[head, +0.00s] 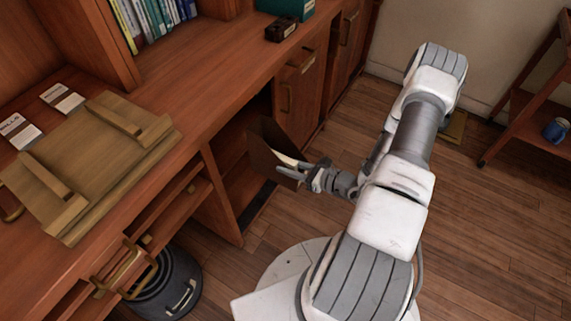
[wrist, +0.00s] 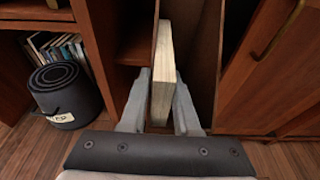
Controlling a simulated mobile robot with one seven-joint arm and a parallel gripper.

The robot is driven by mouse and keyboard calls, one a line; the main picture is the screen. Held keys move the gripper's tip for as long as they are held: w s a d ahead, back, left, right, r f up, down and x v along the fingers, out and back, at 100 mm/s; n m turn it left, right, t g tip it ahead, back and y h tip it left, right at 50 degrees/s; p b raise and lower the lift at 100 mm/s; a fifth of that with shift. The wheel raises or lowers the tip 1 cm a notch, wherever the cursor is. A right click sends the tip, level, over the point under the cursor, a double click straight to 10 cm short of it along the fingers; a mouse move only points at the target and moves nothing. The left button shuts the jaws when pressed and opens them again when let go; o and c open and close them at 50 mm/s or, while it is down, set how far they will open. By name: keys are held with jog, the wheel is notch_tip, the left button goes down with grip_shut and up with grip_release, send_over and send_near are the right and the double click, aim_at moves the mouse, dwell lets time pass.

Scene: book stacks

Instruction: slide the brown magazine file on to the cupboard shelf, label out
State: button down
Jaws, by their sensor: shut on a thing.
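The brown magazine file (head: 266,157) stands on edge at the mouth of the open cupboard (head: 236,190). My gripper (head: 290,171) is shut on the file from the room side. In the wrist view my gripper's fingers (wrist: 161,100) press on both sides of the file, and its pale page edges (wrist: 163,62) face the camera. The file points into the cupboard opening, with a shelf board (wrist: 138,48) close to its left. The label cannot be made out, and the file's far end is hidden.
A closed cupboard door (head: 299,95) is just right of the opening. A dark round bin (head: 170,288) stands on the floor to the left. A wooden board with handles (head: 95,150) lies on the counter. A trolley with a blue mug (head: 556,130) is far right.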

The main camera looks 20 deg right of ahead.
aim_at(262, 148)
jog(key=shift+w+r, duration=0.1)
jog(key=w+a+b, duration=0.1)
jog(key=w+a, duration=0.6)
jog(key=w, duration=0.3)
jog(key=w+a+b, duration=0.2)
jog(key=w+a, duration=0.6)
jog(key=w, duration=0.3)
jog(key=shift+a, duration=0.15)
dwell(1.2)
jog(key=shift+f+b, duration=0.35)
jog(key=shift+f, duration=0.25)
dwell(1.0)
jog(key=c, duration=0.6)
grip_release()
jog(key=shift+c, duration=0.2)
jog(key=shift+o, duration=0.4)
jog(key=shift+s+f, duration=0.15)
jog(key=shift+f, duration=0.05)
jog(key=p+v, duration=0.5)
jog(key=v, duration=1.1)
jog(key=shift+r, duration=0.2)
jog(key=shift+s+d+r, duration=0.1)
jog(key=shift+s+d, duration=0.3)
jog(key=shift+s, duration=0.1)
